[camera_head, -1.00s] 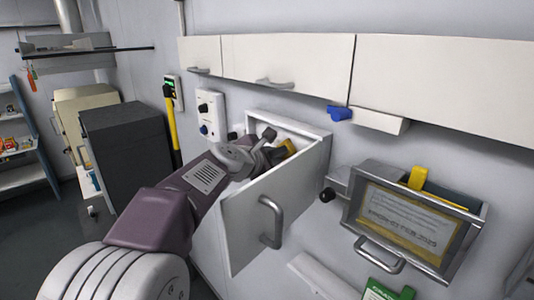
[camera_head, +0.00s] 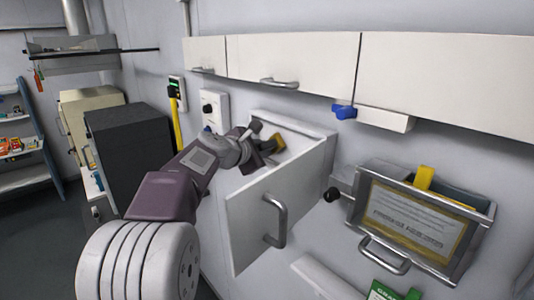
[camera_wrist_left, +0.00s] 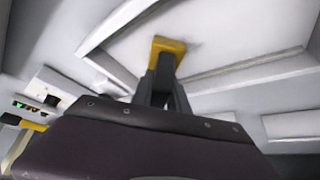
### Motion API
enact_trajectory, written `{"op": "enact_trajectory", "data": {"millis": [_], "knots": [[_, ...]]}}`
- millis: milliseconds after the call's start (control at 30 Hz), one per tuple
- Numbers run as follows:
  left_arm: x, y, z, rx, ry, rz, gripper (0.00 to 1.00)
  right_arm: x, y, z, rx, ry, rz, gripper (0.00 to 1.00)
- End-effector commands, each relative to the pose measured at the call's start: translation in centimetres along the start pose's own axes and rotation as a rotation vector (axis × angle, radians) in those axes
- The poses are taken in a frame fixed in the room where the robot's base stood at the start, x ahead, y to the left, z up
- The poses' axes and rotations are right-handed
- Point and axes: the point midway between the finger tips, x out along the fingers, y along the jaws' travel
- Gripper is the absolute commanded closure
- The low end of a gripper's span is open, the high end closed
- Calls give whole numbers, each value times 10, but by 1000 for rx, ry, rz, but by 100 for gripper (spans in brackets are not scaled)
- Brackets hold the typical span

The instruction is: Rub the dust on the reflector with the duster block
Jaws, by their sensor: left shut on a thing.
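My left gripper (camera_head: 268,147) reaches into an open white housing (camera_head: 300,122) on the wall and is shut on a yellow duster block (camera_head: 279,143). In the left wrist view the block (camera_wrist_left: 167,46) sticks out beyond the dark fingers (camera_wrist_left: 163,75), against or very close to a pale panel inside the housing, which looks like the reflector (camera_wrist_left: 235,30). A faint grey smudge (camera_wrist_left: 193,43), perhaps dust, shows just right of the block. I cannot tell whether block and panel touch. My right gripper is not in view.
The housing's open door (camera_head: 265,205) with a grey handle stands close to the right of my left arm. White wall cabinets (camera_head: 290,65) hang above. A metal wall box (camera_head: 418,220) holding a printed sheet is at right. A dark cabinet (camera_head: 128,145) stands at left.

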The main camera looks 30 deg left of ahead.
Motion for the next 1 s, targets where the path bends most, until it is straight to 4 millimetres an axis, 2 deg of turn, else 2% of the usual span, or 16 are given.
{"op": "enact_trajectory", "data": {"millis": [200, 500, 1000], "knots": [[6, 11, -9, -1, 0, 1, 100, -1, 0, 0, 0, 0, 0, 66], [5, 11, -11, -1, -1, 1, 100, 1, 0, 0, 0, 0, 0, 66], [-43, 11, -40, 0, 0, 2, 100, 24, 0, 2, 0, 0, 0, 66]]}}
